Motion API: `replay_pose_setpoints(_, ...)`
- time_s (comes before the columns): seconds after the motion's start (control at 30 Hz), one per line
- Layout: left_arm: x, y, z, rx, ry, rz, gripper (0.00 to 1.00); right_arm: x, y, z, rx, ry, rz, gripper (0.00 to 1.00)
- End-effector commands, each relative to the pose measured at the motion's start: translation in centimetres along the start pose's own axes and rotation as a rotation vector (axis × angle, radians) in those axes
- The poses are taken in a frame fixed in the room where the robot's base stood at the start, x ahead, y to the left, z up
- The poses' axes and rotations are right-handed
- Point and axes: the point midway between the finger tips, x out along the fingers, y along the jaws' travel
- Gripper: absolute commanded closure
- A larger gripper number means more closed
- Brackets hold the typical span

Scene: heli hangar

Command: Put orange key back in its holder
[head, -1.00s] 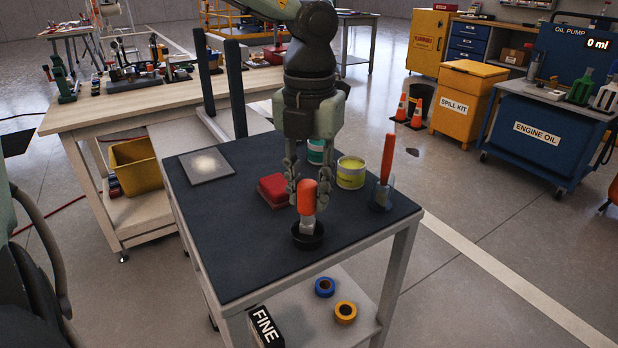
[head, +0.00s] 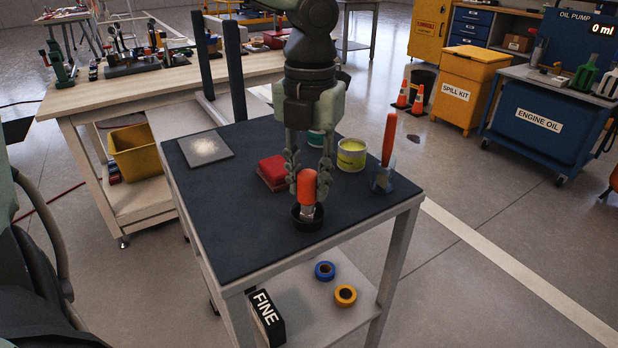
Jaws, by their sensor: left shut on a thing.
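The orange key (head: 307,187) has a rounded orange handle and a grey metal lower part. It stands roughly upright at a small round black holder (head: 308,224) near the middle of the dark table top. The key's lower end is hidden behind the holder's rim, so I cannot tell how deep it sits. My left gripper (head: 308,190) points down from above, with a finger on each side of the handle, and is shut on the key. My right gripper is not in view.
A red box (head: 272,172) stands left of the gripper on the table (head: 240,235). A yellow-labelled can (head: 351,155) and an orange-handled tool (head: 389,140) in a bluish holder (head: 382,179) stand to the right. The front left of the table is clear.

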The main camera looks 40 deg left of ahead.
Motion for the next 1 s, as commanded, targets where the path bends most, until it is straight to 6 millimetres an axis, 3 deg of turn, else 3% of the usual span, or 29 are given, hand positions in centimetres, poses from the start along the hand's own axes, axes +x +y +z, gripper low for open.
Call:
replay_pose_setpoints(0.1,0.3,0.0,0.0,0.000,-0.001,0.000,1.00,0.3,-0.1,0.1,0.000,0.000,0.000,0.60)
replay_pose_setpoints(0.13,0.2,0.0,0.0,0.000,-0.001,0.000,0.71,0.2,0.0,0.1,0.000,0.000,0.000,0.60)
replay_pose_setpoints(0.3,0.1,0.0,0.0,0.000,-0.001,0.000,0.49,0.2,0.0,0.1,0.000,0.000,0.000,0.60)
replay_pose_setpoints(0.67,-0.2,0.0,0.0,0.000,-0.001,0.000,0.49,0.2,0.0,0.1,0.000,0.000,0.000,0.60)
replay_pose_setpoints(0.77,-1.4,0.0,0.1,0.000,-0.005,-0.001,0.49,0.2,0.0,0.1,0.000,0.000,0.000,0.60)
replay_pose_setpoints(1.0,-6.4,0.0,0.1,-0.001,-0.007,-0.001,0.49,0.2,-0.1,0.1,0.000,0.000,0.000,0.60)
